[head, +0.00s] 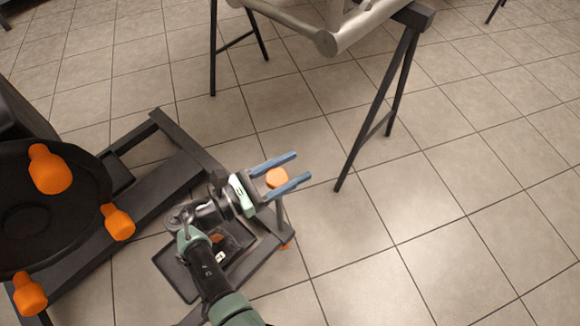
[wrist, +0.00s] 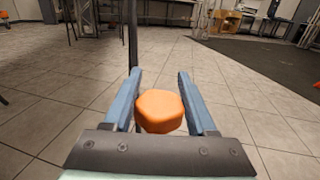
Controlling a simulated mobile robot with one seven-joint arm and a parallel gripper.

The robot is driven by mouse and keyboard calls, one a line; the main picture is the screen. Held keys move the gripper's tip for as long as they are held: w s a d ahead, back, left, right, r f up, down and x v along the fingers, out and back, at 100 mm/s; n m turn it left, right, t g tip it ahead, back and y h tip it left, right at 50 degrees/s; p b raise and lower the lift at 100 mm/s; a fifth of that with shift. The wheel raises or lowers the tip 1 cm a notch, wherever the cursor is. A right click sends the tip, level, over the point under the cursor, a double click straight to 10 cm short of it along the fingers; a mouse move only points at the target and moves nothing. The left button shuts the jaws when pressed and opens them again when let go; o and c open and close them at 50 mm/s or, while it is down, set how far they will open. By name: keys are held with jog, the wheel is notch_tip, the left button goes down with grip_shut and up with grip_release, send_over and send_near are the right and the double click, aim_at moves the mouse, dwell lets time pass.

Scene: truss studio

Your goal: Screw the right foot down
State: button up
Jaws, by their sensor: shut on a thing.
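The right foot has an orange knob (head: 277,177) on top of a metal spindle (head: 281,211) at the right corner of the dark base frame. A small orange part (head: 287,245) shows at the bottom, by the floor. My gripper (head: 301,166) has its two blue fingers on either side of the knob and is shut on it. In the wrist view the knob (wrist: 160,111) sits between the fingers, near the palm, with the fingertips reaching past it. The spindle is hidden in that view.
Several orange knobs (head: 50,169) stand around a black round part (head: 25,220) at the left. A dark tray (head: 180,270) lies beside my arm. A trestle (head: 380,100) carries a pale metal truss (head: 330,35) behind. Tiled floor at the right is clear.

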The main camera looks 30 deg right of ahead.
jog(key=o, duration=1.4)
jog(key=shift+c, duration=0.2)
jog(key=shift+a, duration=0.1)
jog(key=shift+a, duration=0.4)
jog(key=s+a+p, duration=0.1)
jog(key=a, duration=1.1)
jog(key=shift+p, duration=0.4)
